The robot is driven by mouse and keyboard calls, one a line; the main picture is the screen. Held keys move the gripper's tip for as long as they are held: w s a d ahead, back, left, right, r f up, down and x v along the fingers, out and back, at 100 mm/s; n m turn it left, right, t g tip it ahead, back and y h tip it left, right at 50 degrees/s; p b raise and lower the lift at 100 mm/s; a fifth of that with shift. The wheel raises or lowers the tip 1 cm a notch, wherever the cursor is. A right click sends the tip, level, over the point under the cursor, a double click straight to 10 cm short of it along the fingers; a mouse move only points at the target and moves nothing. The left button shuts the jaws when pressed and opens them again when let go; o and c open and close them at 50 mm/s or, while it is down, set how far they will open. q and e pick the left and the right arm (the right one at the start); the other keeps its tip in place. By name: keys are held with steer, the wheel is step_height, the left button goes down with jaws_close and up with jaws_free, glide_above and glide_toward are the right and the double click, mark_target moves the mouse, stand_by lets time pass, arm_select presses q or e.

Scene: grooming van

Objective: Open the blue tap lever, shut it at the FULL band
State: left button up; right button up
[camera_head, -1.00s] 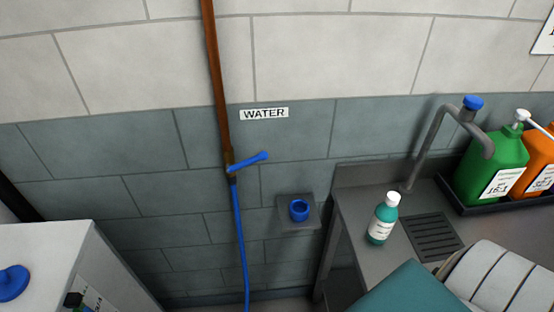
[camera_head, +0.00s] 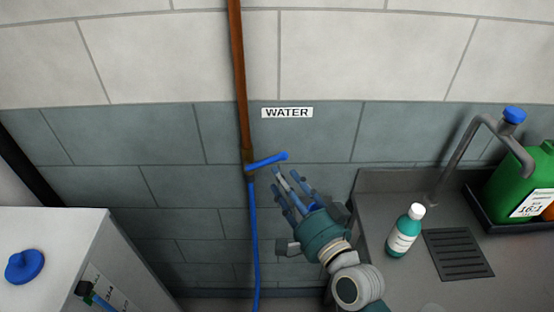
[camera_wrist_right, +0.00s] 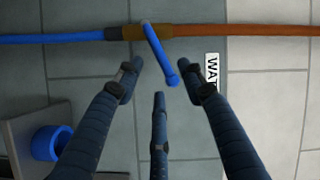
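The blue tap lever (camera_head: 268,160) sticks out to the right, across the upright copper pipe (camera_head: 240,80), under the WATER sign (camera_head: 287,113). A blue hose (camera_head: 254,240) runs down below it. My right gripper (camera_head: 286,180) is just below and right of the lever, its fingers spread and empty. In the right wrist view the lever (camera_wrist_right: 158,50) points between the open fingers (camera_wrist_right: 165,86), with its knob close to the middle finger; contact cannot be told. My left gripper is not in view. I see no readable FULL band.
A white cabinet-like box (camera_head: 60,235) with a blue cap (camera_head: 24,266) stands at lower left. A teal bottle (camera_head: 404,232), drain grille (camera_head: 458,254) and green jug (camera_head: 520,185) are on the counter at right.

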mark_target(270, 163)
steer(key=p+x, duration=0.1)
steer(key=x, duration=0.7)
steer(key=shift+w, duration=0.1)
steer(key=shift+c, duration=0.2)
jaws_close()
steer(key=shift+f, duration=0.15)
